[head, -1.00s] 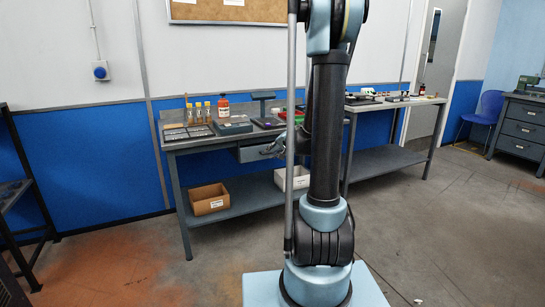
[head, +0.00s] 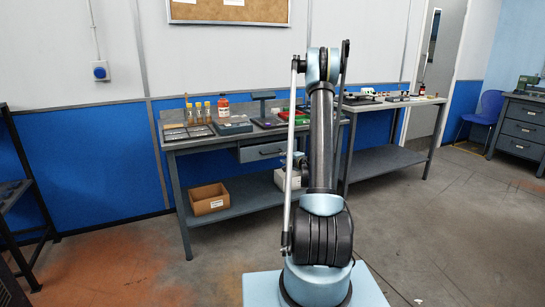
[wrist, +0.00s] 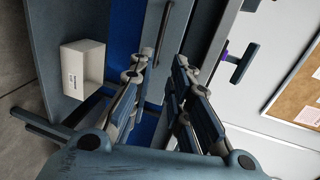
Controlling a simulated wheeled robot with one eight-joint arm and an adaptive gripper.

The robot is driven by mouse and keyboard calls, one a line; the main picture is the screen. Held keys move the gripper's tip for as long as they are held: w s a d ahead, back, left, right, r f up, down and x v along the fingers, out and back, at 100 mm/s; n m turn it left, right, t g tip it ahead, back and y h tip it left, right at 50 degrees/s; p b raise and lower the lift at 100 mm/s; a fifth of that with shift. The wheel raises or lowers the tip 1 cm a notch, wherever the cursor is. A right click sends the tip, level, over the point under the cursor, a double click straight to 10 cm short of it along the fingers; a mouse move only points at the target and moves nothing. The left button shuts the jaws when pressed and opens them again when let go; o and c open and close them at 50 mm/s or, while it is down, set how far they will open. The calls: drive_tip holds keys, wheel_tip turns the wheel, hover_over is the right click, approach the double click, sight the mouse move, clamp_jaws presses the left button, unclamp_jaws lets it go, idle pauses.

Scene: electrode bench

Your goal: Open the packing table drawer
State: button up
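The packing table (head: 185,146) stands against the wall with its grey drawer (head: 248,155) under the top. The drawer looks shut or nearly so in the head view. A thin bar handle (head: 270,152) runs across its front. In the wrist view the drawer front (wrist: 186,32) is turned on its side, with the handle (wrist: 162,28) beyond the fingertips. My gripper (wrist: 158,70) is open and empty, its two fingers apart and clear of the handle. In the head view my gripper (head: 295,160) is small, just below and right of the drawer, partly hidden by my arm.
A cardboard box (head: 209,200) and a white box (head: 285,179) sit on the lower shelf (head: 245,197). A second bench (head: 385,104) adjoins on the right. The floor in front is open.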

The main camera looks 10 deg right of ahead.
drive_tip(key=x, duration=1.7)
drive_tip(key=shift+w, duration=0.2)
clamp_jaws()
